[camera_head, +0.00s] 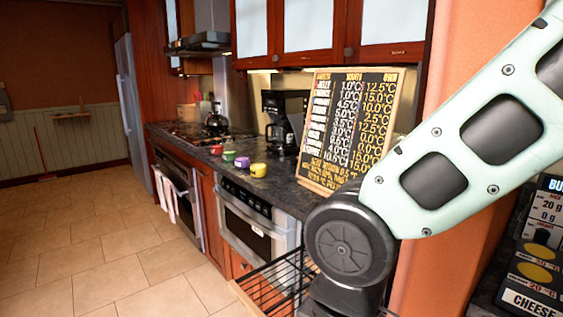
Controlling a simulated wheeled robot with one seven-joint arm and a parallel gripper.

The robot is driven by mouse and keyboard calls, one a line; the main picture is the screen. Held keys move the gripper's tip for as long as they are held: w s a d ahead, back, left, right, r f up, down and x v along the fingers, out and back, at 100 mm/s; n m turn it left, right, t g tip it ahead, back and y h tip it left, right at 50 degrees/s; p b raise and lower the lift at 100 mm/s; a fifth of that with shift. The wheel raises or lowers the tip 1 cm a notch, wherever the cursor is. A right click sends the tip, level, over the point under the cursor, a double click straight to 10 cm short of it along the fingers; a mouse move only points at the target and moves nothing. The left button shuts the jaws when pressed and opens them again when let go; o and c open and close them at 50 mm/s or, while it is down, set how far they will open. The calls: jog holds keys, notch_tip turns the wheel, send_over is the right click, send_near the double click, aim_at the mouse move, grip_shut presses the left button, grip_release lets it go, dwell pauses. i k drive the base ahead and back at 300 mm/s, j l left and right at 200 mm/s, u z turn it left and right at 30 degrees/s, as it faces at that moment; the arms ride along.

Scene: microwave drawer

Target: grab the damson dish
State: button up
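The damson dish (242,162) is a small purple dish in the head view. It stands on the dark countertop (300,197), in a row of small coloured dishes, between a green dish (229,156) and a yellow dish (259,170). My arm crosses the right side of the view, in front of the counter's near end. My gripper is out of the picture, so its state and its place relative to the dish do not show.
A red dish (216,150) ends the row. A menu board (345,128) and a coffee maker (281,120) stand behind. A kettle (216,122) is on the stove. A microwave (252,222) sits below the counter, beside a pulled-out wire rack (272,284). The tiled floor (110,245) at left is clear.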

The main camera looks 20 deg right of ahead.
aim_at(242, 162)
jog(key=k+j+u, duration=0.2)
jog(key=k, duration=0.45)
jog(key=u, duration=0.4)
jog(key=i+j+u, duration=0.1)
jog(key=u, duration=0.3)
jog(key=i+u, duration=0.1)
jog(key=u, duration=0.7)
jog(key=i+z, duration=0.1)
jog(key=i, duration=0.45)
jog(key=i+z, duration=0.15)
jog(key=i, duration=0.4)
jog(key=i+j+z, duration=0.1)
jog(key=i, duration=0.45)
jog(key=i+j+z, duration=0.1)
jog(key=i, duration=0.4)
jog(key=i+l+z, duration=0.2)
jog(key=i+z, duration=0.6)
jog(key=i, duration=0.2)
jog(key=i+z, duration=0.4)
jog(key=i+j+z, duration=0.4)
jog(key=i, duration=0.15)
jog(key=i+z, duration=0.9)
jog(key=i+j+z, duration=0.25)
jog(key=z, duration=1.95)
